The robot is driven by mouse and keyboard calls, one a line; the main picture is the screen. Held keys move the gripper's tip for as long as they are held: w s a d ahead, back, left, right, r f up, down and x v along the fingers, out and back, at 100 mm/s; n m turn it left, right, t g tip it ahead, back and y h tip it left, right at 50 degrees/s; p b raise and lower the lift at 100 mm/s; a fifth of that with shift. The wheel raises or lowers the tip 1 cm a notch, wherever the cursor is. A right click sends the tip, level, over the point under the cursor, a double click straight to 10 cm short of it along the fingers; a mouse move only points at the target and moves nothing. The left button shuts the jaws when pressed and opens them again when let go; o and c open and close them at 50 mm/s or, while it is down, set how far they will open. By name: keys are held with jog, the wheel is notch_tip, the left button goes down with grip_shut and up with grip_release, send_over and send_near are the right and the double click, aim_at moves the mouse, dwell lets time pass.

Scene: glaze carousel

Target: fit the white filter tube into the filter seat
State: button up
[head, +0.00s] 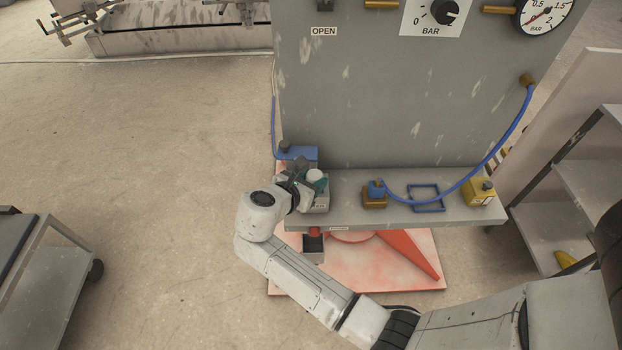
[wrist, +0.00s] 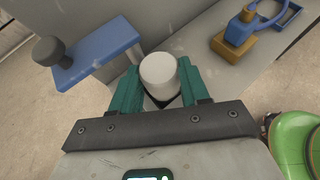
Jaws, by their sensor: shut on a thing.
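The white filter tube (wrist: 158,72) stands between the green fingers of my gripper (wrist: 160,88) in the wrist view, its round top facing the camera. My gripper is shut on it, one finger on each side. In the head view the tube's pale top (head: 316,175) shows beside my gripper (head: 304,184), over a grey block (head: 321,198) at the left end of the shelf. This block looks like the filter seat. The tube's lower end is hidden, so I cannot tell whether it is inside the seat or above it.
A blue plate (wrist: 98,54) with a dark knob (wrist: 47,51) sits beside the tube. The grey shelf (head: 345,212) also bears a brass block (head: 374,201) with a blue hose, a blue frame (head: 427,209) and a yellow box (head: 479,192). The grey panel (head: 400,110) rises behind.

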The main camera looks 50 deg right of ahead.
jog(key=shift+f, duration=0.1)
jog(key=o, duration=1.1)
jog(key=shift+c, duration=0.2)
jog(key=w+b+v, duration=0.1)
jog(key=v, duration=1.1)
jog(key=s+d+f+m+y, duration=0.4)
jog(key=s+f+m+y, duration=0.2)
jog(key=s+f+m, duration=0.5)
jog(key=s+a+f+m+y, duration=0.1)
jog(key=s+a+m+y, duration=0.5)
jog(key=s+m, duration=0.2)
jog(key=shift+s, duration=1)
